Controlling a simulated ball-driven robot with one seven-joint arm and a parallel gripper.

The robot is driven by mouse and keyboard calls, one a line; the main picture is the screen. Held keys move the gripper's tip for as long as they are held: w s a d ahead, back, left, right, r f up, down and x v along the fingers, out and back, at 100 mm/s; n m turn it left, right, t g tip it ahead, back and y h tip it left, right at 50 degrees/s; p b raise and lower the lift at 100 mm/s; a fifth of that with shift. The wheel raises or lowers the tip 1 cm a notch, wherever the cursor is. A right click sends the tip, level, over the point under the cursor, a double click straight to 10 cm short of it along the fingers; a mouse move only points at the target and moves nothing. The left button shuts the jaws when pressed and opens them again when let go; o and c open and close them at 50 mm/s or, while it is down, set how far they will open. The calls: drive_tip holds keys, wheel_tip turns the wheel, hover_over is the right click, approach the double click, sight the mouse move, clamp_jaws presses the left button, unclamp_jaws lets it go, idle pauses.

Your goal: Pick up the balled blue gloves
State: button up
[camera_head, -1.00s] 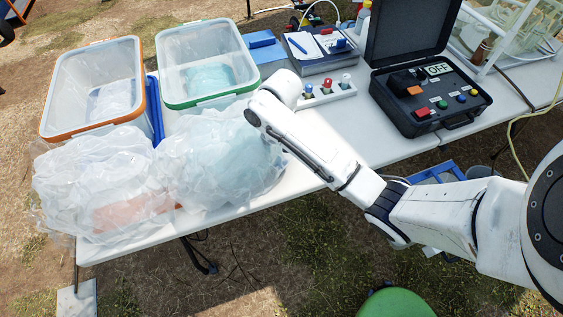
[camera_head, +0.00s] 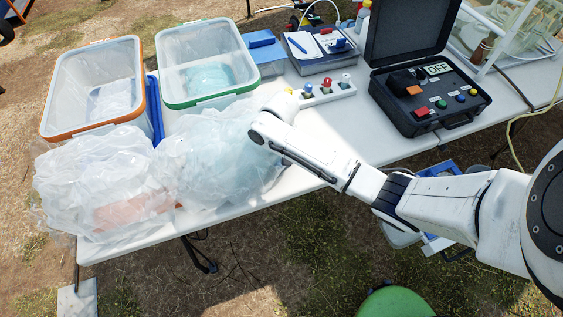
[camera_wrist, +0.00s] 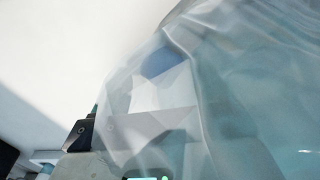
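No balled blue gloves can be made out for certain. A blue patch (camera_wrist: 165,62) shows through clear film in the wrist view; I cannot tell whether it is the gloves. The pale blue-tinted clear bag (camera_head: 215,155) stands at the table's front edge, and its film (camera_wrist: 240,90) fills the right of the wrist view. My arm reaches to this bag's right side in the head view, where its end hides my gripper. Part of my gripper (camera_wrist: 85,140) shows at the lower left of the wrist view, close to the film; its fingertips are not clear.
A second clear bag (camera_head: 100,185) with something orange in it stands left. Behind are an orange-rimmed bin (camera_head: 62,132) and a green-rimmed bin (camera_head: 205,98). A vial rack (camera_head: 328,92) and an open black case (camera_head: 435,120) stand right. The white table (camera_head: 380,145) is clear in front of them.

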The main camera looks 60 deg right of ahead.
drive_tip(key=c, duration=0.9)
